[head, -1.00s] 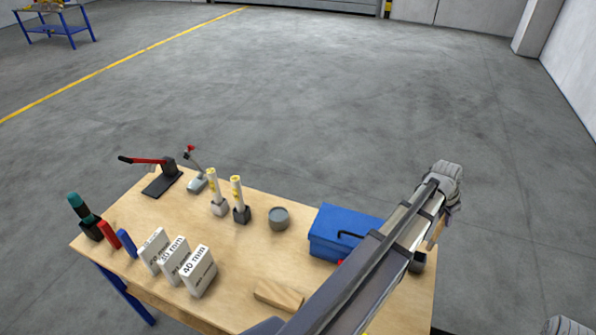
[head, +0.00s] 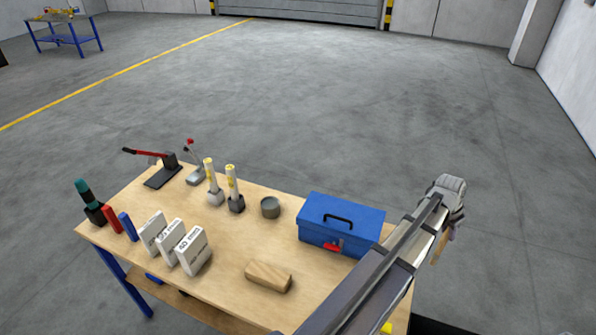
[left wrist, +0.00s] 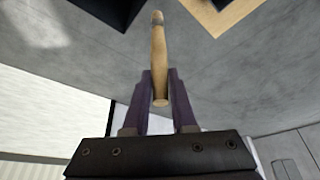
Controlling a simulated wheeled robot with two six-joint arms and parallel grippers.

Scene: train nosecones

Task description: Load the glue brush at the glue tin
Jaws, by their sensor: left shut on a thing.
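My left gripper (head: 451,234) is past the right end of the bench, above the floor. It is shut on the wooden handle of the brush (head: 440,249). In the left wrist view the handle (left wrist: 159,55) stands between the purple fingers (left wrist: 160,100); the bristles cannot be made out. A round grey tin (head: 270,207) stands open near the bench's back edge, left of the blue toolbox, well away from the gripper. I cannot tell whether it is the glue tin. My right gripper is out of view.
The bench (head: 235,265) holds a blue toolbox (head: 340,222), a wooden block (head: 268,276), white boxes (head: 190,250), two white-and-yellow tubes (head: 232,185) and a red-handled tool (head: 160,165). My left arm covers the bench's right end. Bare wood lies between block and tin.

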